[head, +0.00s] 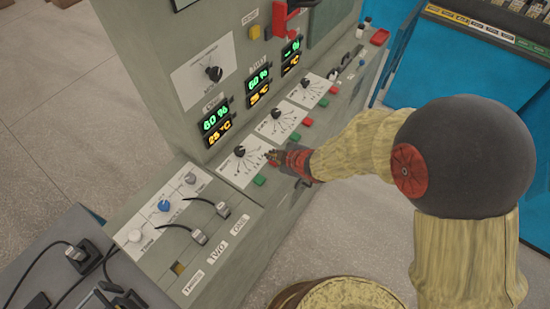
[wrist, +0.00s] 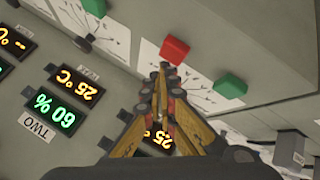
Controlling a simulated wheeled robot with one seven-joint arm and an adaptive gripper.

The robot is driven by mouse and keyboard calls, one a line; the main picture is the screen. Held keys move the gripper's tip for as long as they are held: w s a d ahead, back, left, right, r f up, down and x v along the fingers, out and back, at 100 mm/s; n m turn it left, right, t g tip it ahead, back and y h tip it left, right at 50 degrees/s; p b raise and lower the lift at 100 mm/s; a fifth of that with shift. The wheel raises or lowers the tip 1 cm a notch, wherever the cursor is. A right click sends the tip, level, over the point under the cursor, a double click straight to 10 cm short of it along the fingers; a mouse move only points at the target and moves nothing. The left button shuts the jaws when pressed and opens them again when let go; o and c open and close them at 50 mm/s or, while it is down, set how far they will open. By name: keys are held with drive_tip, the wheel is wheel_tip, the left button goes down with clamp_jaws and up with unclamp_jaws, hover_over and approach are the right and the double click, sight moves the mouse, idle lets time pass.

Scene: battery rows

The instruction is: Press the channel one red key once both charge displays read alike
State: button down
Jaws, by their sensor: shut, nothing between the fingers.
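The left charge display (head: 215,118) reads 60 % and 25 °C in the head view. The middle charge display (head: 259,77) also reads 60 %, with 25 °C below; in the wrist view it appears inverted beside the label TWO (wrist: 38,128). My gripper (head: 272,156) is shut and empty at the nearest dial panel. The channel one red key (wrist: 174,50) lies just beyond my fingertips (wrist: 164,72) in the wrist view; I cannot tell whether they touch. The green key (wrist: 230,86) is beside it. My fingers partly hide the left display in the wrist view.
Other red and green keys (head: 295,136) sit along the sloped console. A third display (head: 291,58) shows dashes. A lower shelf with knobs (head: 164,206) and plugged cables is at the near left. A blue cabinet (head: 440,70) stands right.

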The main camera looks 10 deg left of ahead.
idle(0.3)
wheel_tip(320, 180, up, 5)
drive_tip(key=p, duration=0.4)
drive_tip(key=shift+r+p, duration=0.15)
drive_tip(key=shift+p, duration=0.15)
idle(0.7)
